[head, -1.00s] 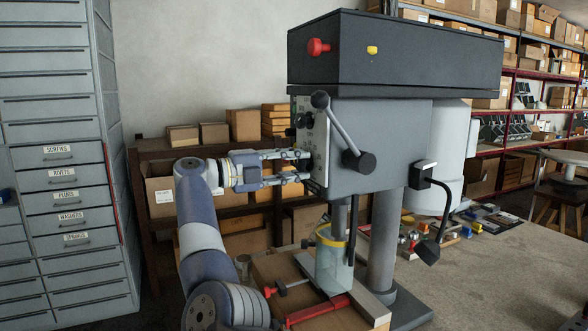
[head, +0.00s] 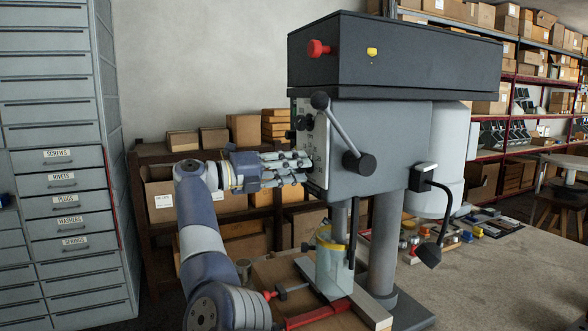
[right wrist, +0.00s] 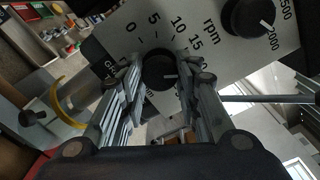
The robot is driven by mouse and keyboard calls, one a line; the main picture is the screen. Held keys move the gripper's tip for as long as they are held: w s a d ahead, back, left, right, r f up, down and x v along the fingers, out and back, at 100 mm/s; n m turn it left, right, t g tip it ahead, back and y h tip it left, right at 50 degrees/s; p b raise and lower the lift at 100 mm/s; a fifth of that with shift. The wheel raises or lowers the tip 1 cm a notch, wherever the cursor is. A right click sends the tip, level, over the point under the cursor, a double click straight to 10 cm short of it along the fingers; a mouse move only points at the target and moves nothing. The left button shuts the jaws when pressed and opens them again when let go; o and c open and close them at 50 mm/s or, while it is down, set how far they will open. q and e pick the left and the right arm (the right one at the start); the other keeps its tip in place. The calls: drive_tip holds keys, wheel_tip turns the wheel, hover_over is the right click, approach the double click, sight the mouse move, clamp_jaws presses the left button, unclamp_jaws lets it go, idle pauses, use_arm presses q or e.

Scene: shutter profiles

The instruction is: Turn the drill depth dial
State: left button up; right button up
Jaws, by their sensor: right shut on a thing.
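The drill press (head: 380,140) stands on the bench with its control panel (head: 318,150) facing left. In the right wrist view the black depth dial (right wrist: 159,70) sits on the panel inside a scale marked 0, 5, 10, 15 and mm. Its white pointer mark points to the right of the picture. My right gripper (head: 306,162) is at the panel, its fingers shut on the depth dial from both sides. In the head view the dial is hidden behind the fingers. My left gripper is not in view.
A black rpm dial (right wrist: 247,18) sits close beside the depth dial. The feed lever (head: 338,125) sticks out right of the panel. A clear guard (head: 333,262) and a red-handled clamp (head: 318,313) are below. A drawer cabinet (head: 65,150) stands left.

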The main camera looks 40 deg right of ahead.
drive_tip(key=shift+f, duration=0.15)
drive_tip(key=o, duration=1.1)
drive_tip(key=shift+c, duration=0.2)
drive_tip(key=v, duration=0.7)
drive_tip(key=shift+a, duration=0.15)
drive_tip(key=shift+a, duration=0.1)
